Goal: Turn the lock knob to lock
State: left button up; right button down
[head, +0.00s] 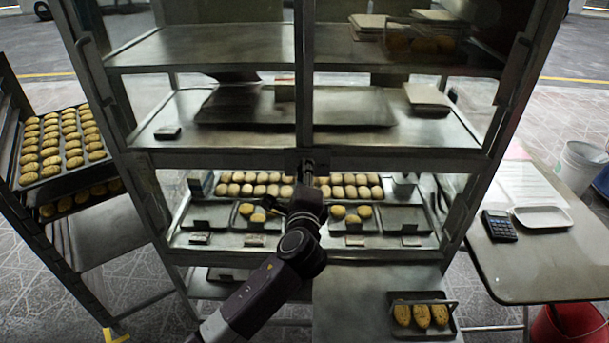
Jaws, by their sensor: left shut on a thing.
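The lock knob (306,160) is a small dark fitting on the centre frame of the glass-doored cabinet (390,160), where the upright post meets the horizontal rail. My left gripper (307,176) reaches up to it from below and is shut on it. The gripper's fingers and wrist hide most of the knob, so I cannot tell which way it is turned. My right gripper is not in view.
Trays of buns (347,186) show behind the lower opening. A rack with bun trays (30,146) stands at left. At right a table (530,262) holds a calculator (499,226) and a white dish (542,216). A bucket (580,166) stands behind it.

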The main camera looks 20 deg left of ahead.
pick_arm(q)
jog(key=shift+n, duration=0.5)
jog(key=shift+r, duration=0.15)
jog(key=o, duration=1.1)
jog(key=shift+o, duration=0.2)
jog(key=f+v, duration=0.1)
jog(key=v, duration=1.1)
jog(key=shift+r, duration=0.4)
